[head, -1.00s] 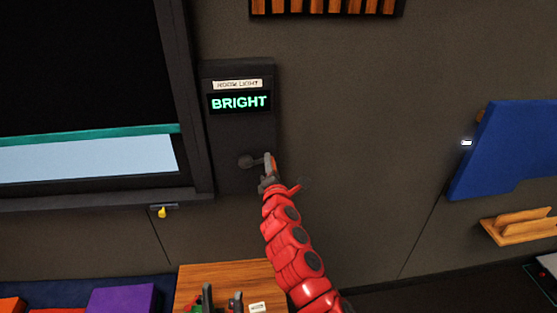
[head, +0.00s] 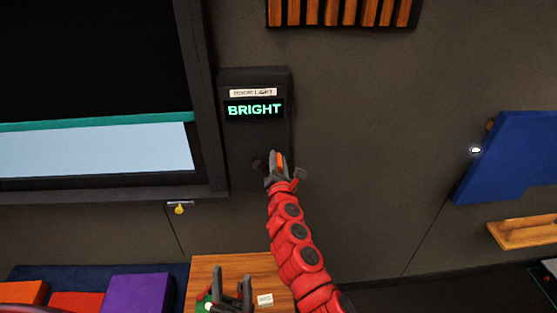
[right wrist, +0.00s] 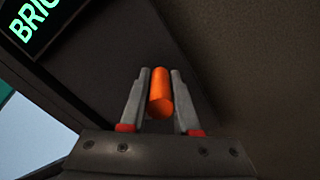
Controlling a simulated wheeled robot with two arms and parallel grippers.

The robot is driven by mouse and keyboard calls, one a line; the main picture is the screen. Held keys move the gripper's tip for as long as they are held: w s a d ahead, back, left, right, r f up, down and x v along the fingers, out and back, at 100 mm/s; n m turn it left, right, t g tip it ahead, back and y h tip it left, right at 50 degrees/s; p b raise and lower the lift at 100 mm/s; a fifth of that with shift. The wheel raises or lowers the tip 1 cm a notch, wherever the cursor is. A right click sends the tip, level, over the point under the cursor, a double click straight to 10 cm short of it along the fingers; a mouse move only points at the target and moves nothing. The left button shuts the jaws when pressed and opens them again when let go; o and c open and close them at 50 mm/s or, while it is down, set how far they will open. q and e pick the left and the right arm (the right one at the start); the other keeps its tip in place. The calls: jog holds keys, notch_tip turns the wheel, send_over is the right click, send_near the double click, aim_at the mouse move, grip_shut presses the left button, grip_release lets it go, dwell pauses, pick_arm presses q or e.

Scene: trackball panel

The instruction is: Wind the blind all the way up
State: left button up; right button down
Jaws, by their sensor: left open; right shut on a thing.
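The black blind (head: 80,60) covers most of the window at the left of the head view. Its teal bottom bar (head: 90,122) hangs above a strip of pale blue window (head: 90,150). On the dark wall panel right of the window, a dark crank hub (head: 258,165) shows partly beside my right gripper (head: 278,160). That gripper is shut on the orange crank handle (right wrist: 160,92), which stands between its fingers in the right wrist view. The crank arm is mostly hidden. My left gripper (head: 232,285) is open and empty, low in front of a wooden surface.
The panel's display (head: 255,109) reads BRIGHT under a room light label. A yellow pull (head: 179,208) hangs below the window frame. Purple (head: 138,293) and other coloured blocks lie at lower left. A blue board (head: 515,155) and wooden shelf (head: 525,232) are at right.

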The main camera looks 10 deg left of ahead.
jog(key=c, duration=0.7)
grip_release()
jog(key=shift+o, duration=0.2)
jog(key=shift+s+d, duration=0.15)
jog(key=shift+s, duration=0.05)
jog(key=b+v, duration=0.4)
jog(key=v, duration=1.3)
